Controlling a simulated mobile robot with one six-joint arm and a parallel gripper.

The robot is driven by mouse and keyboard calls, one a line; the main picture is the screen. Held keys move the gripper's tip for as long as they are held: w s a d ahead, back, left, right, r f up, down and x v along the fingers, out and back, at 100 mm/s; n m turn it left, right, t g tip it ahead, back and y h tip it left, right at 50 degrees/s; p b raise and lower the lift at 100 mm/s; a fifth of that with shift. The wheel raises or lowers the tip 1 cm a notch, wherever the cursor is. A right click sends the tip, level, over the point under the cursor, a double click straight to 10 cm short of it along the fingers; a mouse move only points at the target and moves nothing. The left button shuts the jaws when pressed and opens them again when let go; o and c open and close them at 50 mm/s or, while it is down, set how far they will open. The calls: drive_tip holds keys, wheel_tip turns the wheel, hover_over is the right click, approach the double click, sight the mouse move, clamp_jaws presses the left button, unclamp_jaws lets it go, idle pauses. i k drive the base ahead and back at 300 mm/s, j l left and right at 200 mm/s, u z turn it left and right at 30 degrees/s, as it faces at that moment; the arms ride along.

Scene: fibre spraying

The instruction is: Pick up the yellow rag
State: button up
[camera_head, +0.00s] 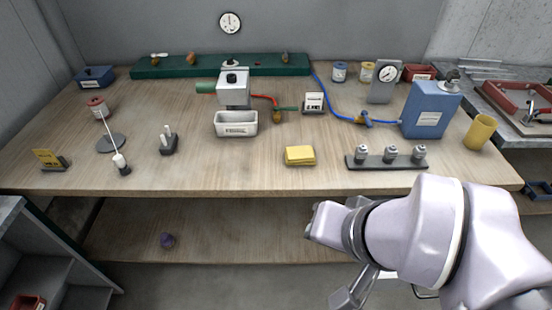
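The yellow rag (299,155) is a small folded yellow pad. It lies flat on the wooden workbench (220,178), a little right of the middle and close to the front edge. My gripper (340,262) is at the lower right, in front of the bench's front edge and apart from the rag. Nothing shows in its grip. My own arm partly hides it, so I cannot tell how far its fingers are open.
A black rack with several metal fittings (387,159) stands right of the rag. A white tray (236,130) is to its left behind. A blue canister (431,108) and yellow cup (480,132) stand at right.

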sight(302, 155)
drive_tip(key=i+j+u, duration=0.1)
drive_tip(key=i, duration=0.25)
drive_tip(key=i+j+u, duration=0.1)
drive_tip(key=i+j, duration=0.2)
drive_tip(key=i+j+u, duration=0.1)
drive_tip(key=i, duration=0.35)
